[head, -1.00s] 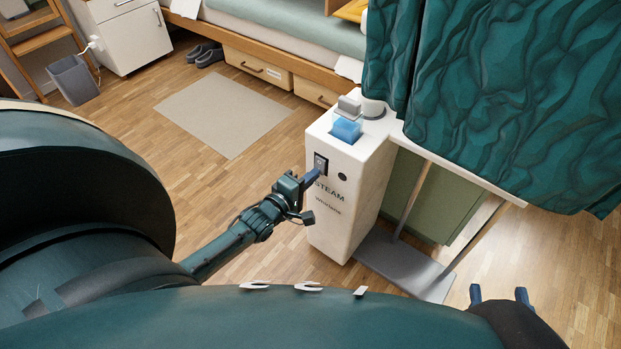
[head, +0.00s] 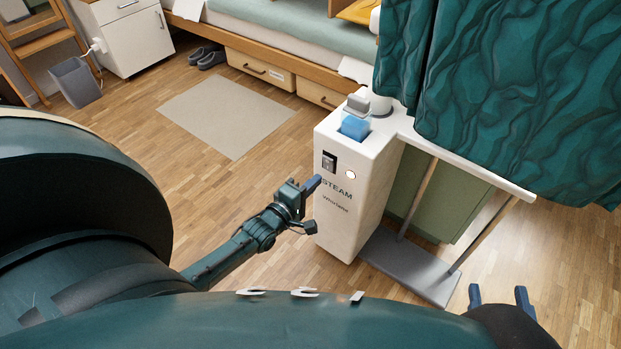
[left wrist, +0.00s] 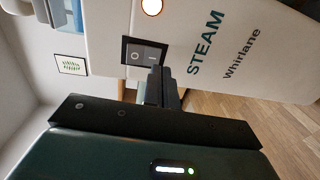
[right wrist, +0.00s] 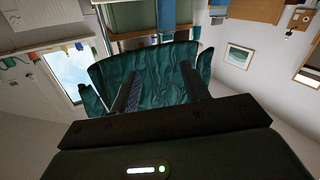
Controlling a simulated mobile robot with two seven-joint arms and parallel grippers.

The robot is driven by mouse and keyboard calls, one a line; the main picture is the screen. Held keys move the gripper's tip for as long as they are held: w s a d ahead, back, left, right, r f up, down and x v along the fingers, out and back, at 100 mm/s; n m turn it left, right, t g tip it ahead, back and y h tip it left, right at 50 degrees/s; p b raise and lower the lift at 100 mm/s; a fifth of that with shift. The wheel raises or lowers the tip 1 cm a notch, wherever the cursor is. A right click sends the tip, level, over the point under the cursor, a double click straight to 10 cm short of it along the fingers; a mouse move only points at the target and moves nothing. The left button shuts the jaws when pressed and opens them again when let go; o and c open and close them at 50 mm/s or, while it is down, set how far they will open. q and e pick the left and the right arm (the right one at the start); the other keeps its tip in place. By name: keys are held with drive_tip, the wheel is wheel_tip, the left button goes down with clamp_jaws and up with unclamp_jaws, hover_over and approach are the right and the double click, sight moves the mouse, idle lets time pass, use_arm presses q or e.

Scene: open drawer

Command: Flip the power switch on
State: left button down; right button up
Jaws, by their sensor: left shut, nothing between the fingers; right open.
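In the left wrist view the switch (left wrist: 144,56) shows a circle mark and a line mark. The round indicator light (head: 350,174) beside it glows warm white; it also glows in the left wrist view (left wrist: 152,6). My left gripper (head: 315,183) is shut and empty, its fingertips just below the switch; whether they touch the steamer I cannot tell. My right gripper (head: 498,294) is open and empty at the lower right, away from the steamer.
A teal garment (head: 500,95) hangs to the right of the steamer. The steamer's poles rise from a grey base (head: 412,272). A bed with drawers (head: 262,76) stands behind. The floor around a beige rug (head: 225,115) is open.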

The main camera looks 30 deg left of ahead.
use_arm(q)
drive_tip(key=s+f+p, duration=0.1)
drive_tip(key=s+p, duration=0.1)
drive_tip(key=s, duration=0.8)
drive_tip(key=shift+s+a+f, duration=0.15)
drive_tip(key=shift+s+a, duration=0.2)
drive_tip(key=shift+a, duration=0.1)
use_arm(e)
drive_tip(key=shift+s+d+f+m+g+h, duration=0.15)
drive_tip(key=shift+s+m+g+h, duration=0.3)
drive_tip(key=shift+g+h, duration=0.2)
